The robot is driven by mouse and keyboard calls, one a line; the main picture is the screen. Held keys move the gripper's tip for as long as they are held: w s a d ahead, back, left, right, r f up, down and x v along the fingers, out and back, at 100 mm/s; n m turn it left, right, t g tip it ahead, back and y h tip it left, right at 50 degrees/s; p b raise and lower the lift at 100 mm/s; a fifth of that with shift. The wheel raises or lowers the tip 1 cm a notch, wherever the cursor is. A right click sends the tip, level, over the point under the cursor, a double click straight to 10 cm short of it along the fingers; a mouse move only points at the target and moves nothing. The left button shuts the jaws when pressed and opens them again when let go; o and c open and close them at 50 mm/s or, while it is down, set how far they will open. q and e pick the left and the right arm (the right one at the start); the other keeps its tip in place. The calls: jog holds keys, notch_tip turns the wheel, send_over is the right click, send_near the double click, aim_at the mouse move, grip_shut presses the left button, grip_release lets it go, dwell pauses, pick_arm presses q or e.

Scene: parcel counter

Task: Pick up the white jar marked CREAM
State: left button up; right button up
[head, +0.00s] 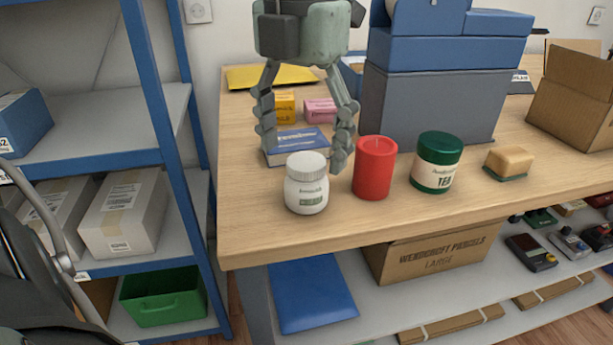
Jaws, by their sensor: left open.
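A white jar (306,192) with a white lid and a green-marked label stands upright near the table's front left edge; its small label text is hard to read. My left gripper (306,156) points down from above, open and empty. Its fingers hang slightly behind the jar, one up and left of the lid, the other just right of it. I cannot tell whether the right finger touches the jar. My right gripper is not in view.
A red candle (374,168) stands close right of the jar, then a green TEA jar (436,163) and a sponge-like block (509,161). A blue book (297,146) lies behind the jar. Blue and grey boxes (433,105) stand behind. Bare table (340,225) lies in front.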

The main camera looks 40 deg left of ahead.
aim_at(307, 161)
pick_arm(q)
jog(key=f, duration=0.4)
jog(key=shift+w+d+f, duration=0.2)
jog(key=shift+c, duration=0.4)
jog(key=c, duration=1.2)
jog(key=shift+c, duration=0.2)
jog(key=shift+r, duration=0.15)
